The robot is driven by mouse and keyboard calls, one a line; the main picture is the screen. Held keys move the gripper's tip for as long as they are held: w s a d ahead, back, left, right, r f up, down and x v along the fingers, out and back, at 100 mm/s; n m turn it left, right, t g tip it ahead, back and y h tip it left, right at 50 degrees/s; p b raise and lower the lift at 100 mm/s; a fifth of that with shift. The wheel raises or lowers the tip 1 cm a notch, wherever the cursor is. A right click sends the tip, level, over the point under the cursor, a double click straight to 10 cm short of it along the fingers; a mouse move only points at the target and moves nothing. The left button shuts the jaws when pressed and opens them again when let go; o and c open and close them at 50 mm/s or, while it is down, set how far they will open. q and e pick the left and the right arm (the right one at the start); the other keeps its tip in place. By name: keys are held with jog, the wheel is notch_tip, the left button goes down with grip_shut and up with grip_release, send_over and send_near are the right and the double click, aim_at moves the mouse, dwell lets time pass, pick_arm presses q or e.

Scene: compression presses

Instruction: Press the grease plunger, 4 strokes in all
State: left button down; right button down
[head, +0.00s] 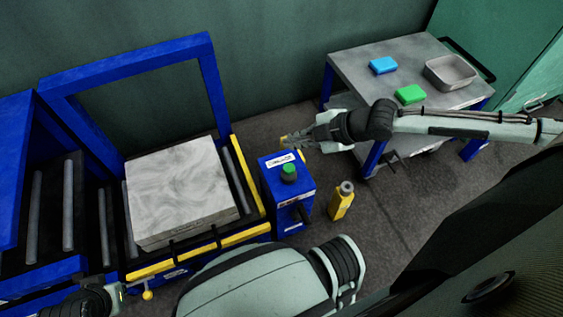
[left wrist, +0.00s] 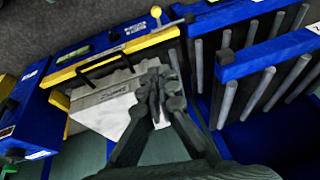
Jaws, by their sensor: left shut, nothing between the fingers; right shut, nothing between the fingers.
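No part is clearly marked as the grease plunger. A yellow ball knob (head: 147,295) sticks out at the front of the blue press frame, and it also shows in the left wrist view (left wrist: 156,12). A green round button (head: 289,170) tops the blue box (head: 283,200) beside the press. My right gripper (head: 288,139) is shut and empty, just behind and above the blue box, apart from the button. My left gripper (left wrist: 155,95) is shut and empty in the left wrist view, in front of the pale block. In the head view its fingers are hidden or out of frame.
A grey marbled block (head: 182,190) lies on the press rollers under the blue arch. A table (head: 400,52) holds a blue block (head: 383,65), a green block (head: 410,94) and a grey tray (head: 437,85).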

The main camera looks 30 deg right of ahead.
aim_at(292, 169)
pick_arm(q)
jog(key=shift+s+a+f+g, duration=0.4)
jog(key=shift+s+a+g, duration=0.1)
jog(key=shift+s+a, duration=0.25)
pick_arm(e)
jog(key=shift+r+m, duration=0.15)
jog(key=shift+m, duration=0.15)
pick_arm(q)
jog(key=shift+w, duration=0.1)
